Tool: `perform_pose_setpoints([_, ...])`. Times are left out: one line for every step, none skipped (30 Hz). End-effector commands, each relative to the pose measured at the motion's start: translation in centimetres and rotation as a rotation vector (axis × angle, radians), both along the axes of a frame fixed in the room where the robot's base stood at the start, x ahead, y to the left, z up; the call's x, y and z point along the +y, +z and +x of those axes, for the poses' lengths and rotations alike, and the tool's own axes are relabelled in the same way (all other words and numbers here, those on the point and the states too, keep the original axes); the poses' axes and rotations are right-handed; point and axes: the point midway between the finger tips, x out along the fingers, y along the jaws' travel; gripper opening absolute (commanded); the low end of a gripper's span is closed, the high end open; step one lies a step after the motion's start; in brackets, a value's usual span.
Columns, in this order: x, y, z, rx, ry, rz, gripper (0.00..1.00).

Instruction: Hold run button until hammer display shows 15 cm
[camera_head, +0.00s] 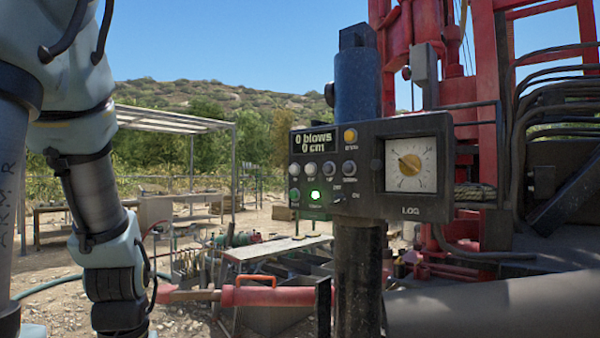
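The hammer display (314,140) is a small dark screen at the upper left of a black control box, and it reads "0 blows" and "0 cm". Below it are several grey buttons and a brightly lit green button (315,196), with a darker green one (294,195) to its left. A yellow button (350,135) is right of the display. The small labels are too blurred to tell which is the run button. My arm hangs at the left, well apart from the box, and my gripper is out of the picture.
Red rig framework (490,80) and hoses fill the right. A bench (275,249) and red cylinder (265,296) lie below. Open air separates arm and box.

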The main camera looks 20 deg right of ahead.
Motion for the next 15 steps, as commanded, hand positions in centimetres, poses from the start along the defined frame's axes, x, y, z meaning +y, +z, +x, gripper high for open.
perform_pose_setpoints([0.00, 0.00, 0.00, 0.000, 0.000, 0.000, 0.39])
perform_pose_setpoints([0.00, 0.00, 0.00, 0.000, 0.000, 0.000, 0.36])
perform_pose_setpoints([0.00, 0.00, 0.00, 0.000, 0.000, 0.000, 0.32])
perform_pose_setpoints([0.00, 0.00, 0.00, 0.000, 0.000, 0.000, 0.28])
perform_pose_setpoints([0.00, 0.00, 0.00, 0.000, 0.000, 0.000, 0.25])
perform_pose_setpoints([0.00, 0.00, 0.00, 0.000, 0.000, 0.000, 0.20])
perform_pose_setpoints([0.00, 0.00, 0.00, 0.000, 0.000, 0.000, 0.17])
perform_pose_setpoints([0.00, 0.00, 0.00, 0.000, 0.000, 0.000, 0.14])
perform_pose_setpoints([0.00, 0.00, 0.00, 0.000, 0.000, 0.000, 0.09])
perform_pose_setpoints([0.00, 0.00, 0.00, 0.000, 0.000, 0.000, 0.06])
perform_pose_setpoints([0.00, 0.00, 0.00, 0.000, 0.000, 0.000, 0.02])
perform_pose_setpoints([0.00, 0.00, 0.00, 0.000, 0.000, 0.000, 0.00])
perform_pose_setpoints([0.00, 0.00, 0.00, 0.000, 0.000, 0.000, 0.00])
perform_pose_setpoints([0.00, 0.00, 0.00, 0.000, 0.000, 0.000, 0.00])
perform_pose_setpoints([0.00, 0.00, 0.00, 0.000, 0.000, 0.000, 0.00])
